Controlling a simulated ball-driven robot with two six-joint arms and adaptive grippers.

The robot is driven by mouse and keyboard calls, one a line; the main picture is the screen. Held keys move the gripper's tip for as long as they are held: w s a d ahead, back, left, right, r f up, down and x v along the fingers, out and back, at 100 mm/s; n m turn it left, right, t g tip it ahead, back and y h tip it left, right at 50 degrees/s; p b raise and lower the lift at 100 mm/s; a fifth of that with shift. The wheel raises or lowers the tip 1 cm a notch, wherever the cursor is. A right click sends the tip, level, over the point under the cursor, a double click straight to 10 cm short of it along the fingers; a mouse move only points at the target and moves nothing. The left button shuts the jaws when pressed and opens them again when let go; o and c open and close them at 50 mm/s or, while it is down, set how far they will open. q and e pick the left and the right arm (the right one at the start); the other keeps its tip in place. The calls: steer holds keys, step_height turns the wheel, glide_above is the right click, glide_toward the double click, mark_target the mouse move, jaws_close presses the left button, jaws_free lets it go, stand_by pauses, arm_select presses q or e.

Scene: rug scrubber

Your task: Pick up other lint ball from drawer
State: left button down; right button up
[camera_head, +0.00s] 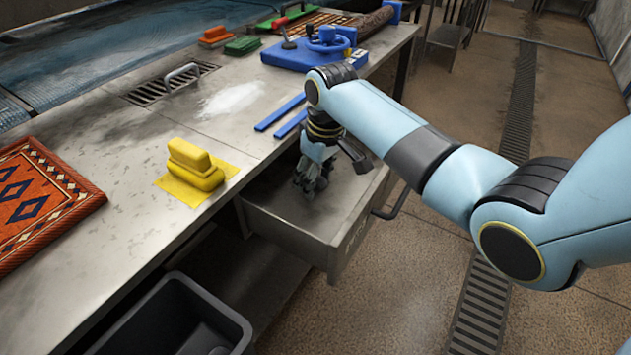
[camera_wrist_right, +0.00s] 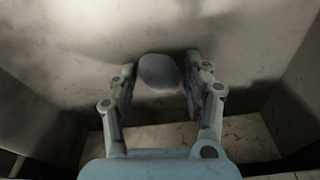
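A grey round lint ball (camera_wrist_right: 159,72) lies on the drawer floor in the right wrist view. My right gripper (camera_wrist_right: 160,82) is open, with its two fingers spread on either side of the ball. I cannot tell whether the fingers touch it. In the head view the right gripper (camera_head: 312,180) reaches down into the open drawer (camera_head: 345,228) under the worktop, and the ball is hidden there. My left gripper is in neither view.
The metal worktop (camera_head: 120,200) holds a yellow brush (camera_head: 195,163), an orange patterned rug (camera_head: 40,200), blue strips (camera_head: 280,113) and a blue device (camera_head: 300,52). A black bin (camera_head: 170,320) stands below. The drawer handle (camera_head: 392,205) sticks out at the right.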

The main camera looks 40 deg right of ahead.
steer(key=c, duration=0.5)
steer(key=shift+r, duration=0.1)
